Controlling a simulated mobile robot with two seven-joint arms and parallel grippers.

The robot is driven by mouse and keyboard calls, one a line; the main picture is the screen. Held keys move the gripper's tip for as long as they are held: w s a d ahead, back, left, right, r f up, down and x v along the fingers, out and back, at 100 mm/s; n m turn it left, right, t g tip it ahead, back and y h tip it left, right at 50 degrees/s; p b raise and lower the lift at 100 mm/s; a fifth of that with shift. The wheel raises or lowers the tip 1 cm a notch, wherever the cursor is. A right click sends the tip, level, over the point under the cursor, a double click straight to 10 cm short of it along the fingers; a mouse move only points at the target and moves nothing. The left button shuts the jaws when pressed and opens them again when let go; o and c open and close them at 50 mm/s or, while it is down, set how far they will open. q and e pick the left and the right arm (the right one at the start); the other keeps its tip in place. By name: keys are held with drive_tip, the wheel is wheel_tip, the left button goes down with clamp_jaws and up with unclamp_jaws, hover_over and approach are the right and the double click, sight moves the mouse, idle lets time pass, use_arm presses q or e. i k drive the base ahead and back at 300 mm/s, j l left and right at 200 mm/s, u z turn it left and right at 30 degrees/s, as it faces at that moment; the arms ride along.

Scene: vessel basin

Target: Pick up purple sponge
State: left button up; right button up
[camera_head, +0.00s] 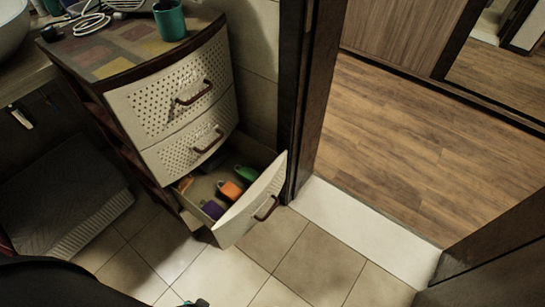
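The purple sponge (212,209) lies in the open bottom drawer (235,228) of the cabinet, near the drawer's front left corner. It is small in the view and partly hidden by the drawer's front panel. An orange item (231,190) and a green item (247,173) lie further right in the same drawer. Another small orange item (186,184) is at the drawer's left side. Neither gripper can be made out. A dark part of my body fills the bottom left corner, and a small dark and teal bit shows at the bottom edge.
The cabinet's upper drawers (180,95) are shut. A teal cup (169,20) and a white cable (92,22) are on its top. A dark door frame (303,100) stands close to the open drawer's right. The tiled floor (285,255) in front is clear.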

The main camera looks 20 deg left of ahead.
sight(212, 209)
drive_tip(key=u, duration=1.1)
